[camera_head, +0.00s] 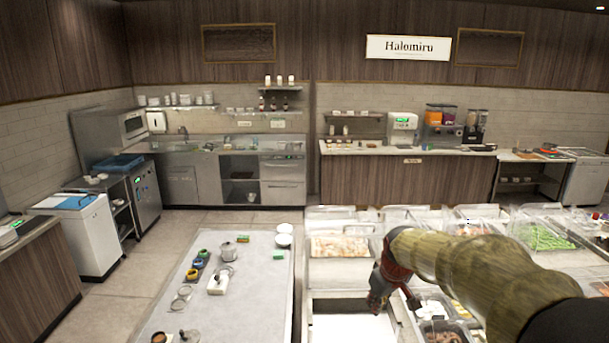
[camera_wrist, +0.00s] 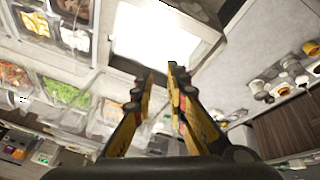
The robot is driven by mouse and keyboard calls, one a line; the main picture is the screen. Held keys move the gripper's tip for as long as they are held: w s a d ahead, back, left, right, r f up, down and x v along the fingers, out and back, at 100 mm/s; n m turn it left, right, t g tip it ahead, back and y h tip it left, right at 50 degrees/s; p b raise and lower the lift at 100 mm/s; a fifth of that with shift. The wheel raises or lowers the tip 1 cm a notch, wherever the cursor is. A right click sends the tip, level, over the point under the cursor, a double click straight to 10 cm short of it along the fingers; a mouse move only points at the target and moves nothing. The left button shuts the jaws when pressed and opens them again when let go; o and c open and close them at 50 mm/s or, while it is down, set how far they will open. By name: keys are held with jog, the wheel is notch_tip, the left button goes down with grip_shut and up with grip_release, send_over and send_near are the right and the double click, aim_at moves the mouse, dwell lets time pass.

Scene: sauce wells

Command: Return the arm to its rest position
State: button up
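My arm (camera_head: 470,262) reaches in from the lower right of the head view, over the food counter. My gripper (camera_head: 376,300) hangs at its end above the counter's left part, near a bright white panel (camera_head: 345,330). In the wrist view, the two yellow-and-black fingers of my gripper (camera_wrist: 160,72) stand apart with a narrow gap between their tips. Nothing shows between them. The white panel (camera_wrist: 155,38) lies beyond the fingertips.
Covered food wells (camera_head: 545,238) lie under and right of my arm. Open floor (camera_head: 130,280) lies left of the table.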

jog(key=s+f+m+b, duration=0.1)
jog(key=s+f+b, duration=0.4)
jog(key=s, duration=0.6)
jog(key=s+f+m+b, duration=0.2)
jog(key=s+f+b, duration=0.4)
jog(key=s+b, duration=0.4)
jog(key=s+f+m+t+b, duration=0.1)
jog(key=s+f+b, duration=0.5)
jog(key=s, duration=0.7)
jog(key=shift+s+a+f+m+b, duration=0.2)
jog(key=shift+s+a+m+b, duration=0.2)
jog(key=shift+m+b, duration=0.25)
jog(key=shift+w, duration=0.1)
